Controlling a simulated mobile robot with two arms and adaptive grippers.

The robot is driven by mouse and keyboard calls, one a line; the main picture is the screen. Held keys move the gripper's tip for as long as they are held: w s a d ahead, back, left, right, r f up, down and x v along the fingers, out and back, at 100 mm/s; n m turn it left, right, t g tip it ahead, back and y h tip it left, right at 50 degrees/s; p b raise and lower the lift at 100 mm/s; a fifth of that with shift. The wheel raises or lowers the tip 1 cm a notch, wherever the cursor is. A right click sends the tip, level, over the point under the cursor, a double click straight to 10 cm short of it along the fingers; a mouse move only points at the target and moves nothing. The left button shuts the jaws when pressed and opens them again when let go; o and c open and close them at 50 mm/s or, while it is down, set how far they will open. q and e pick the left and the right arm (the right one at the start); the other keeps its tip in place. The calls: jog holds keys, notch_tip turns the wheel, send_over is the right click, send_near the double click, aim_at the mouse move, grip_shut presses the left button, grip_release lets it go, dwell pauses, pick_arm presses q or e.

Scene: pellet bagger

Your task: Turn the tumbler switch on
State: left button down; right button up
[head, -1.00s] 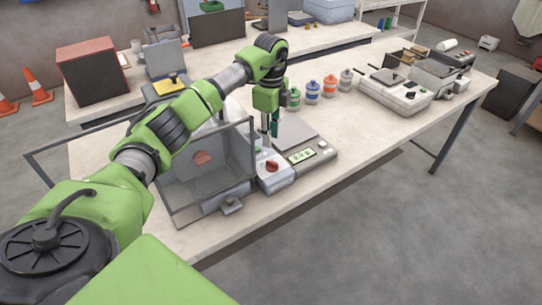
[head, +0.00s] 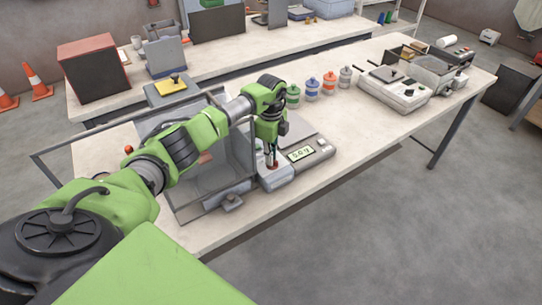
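The grey bagger machine (head: 263,183) with a clear guard (head: 225,170) stands at the front left of the near table. A red rotary knob on its front right, seen one second ago, is now mostly hidden behind my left gripper (head: 272,163). The gripper points straight down at that knob, its fingertips at or just above it. I cannot tell whether they touch it or how far apart they are. I cannot make out a tumbler switch for certain. My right gripper is not in view.
A scale (head: 302,152) with a lit display sits right of the machine. Several small bottles (head: 312,88) stand behind it. A sealing device (head: 395,90) is at the table's right. The table front between is clear. A red box (head: 93,68) stands on the back table.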

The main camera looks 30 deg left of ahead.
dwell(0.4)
pick_arm(q)
jog(key=m+b, duration=0.1)
jog(key=m, duration=0.1)
jog(key=shift+w+f+m+b, duration=0.1)
jog(key=shift+m+b, duration=0.3)
jog(key=m+b, duration=0.2)
jog(key=m, duration=0.1)
jog(key=shift+m, duration=0.3)
jog(key=m+b, duration=0.1)
jog(key=m, duration=0.3)
jog(key=shift+w+b, duration=0.1)
jog(key=shift+b, duration=0.2)
jog(key=shift+d+m+b, duration=0.1)
jog(key=shift+m+b, duration=0.2)
jog(key=shift+m, duration=0.5)
jog(key=c, duration=2.2)
grip_release()
jog(key=shift+o, duration=0.2)
